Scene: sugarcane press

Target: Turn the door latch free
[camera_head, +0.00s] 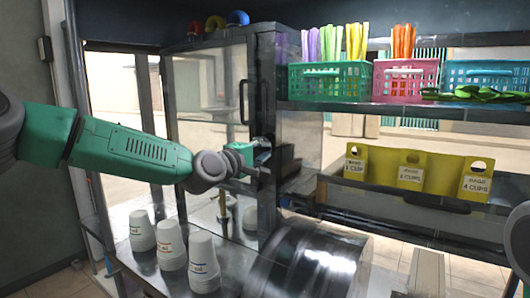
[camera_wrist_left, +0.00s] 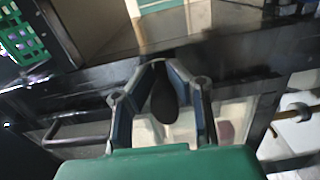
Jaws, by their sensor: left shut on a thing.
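The glass door (camera_head: 205,95) with its dark frame and black bar handle (camera_head: 243,97) stands in the middle of the head view. My left gripper (camera_head: 262,160) is at the door frame's edge, below and right of that handle. In the left wrist view the two fingers of my left gripper (camera_wrist_left: 160,68) close around a black rounded latch knob (camera_wrist_left: 163,103). In the head view the gripper mostly hides the latch, so its turn angle cannot be told. My right gripper is out of view; only a grey part of my right arm shows at the right edge.
Stacked white cups (camera_head: 172,246) stand on the metal counter below my left arm. A metal drum (camera_head: 308,262) lies right of them. A shelf (camera_head: 400,108) with coloured baskets and a yellow cup-label holder (camera_head: 411,172) are at the right.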

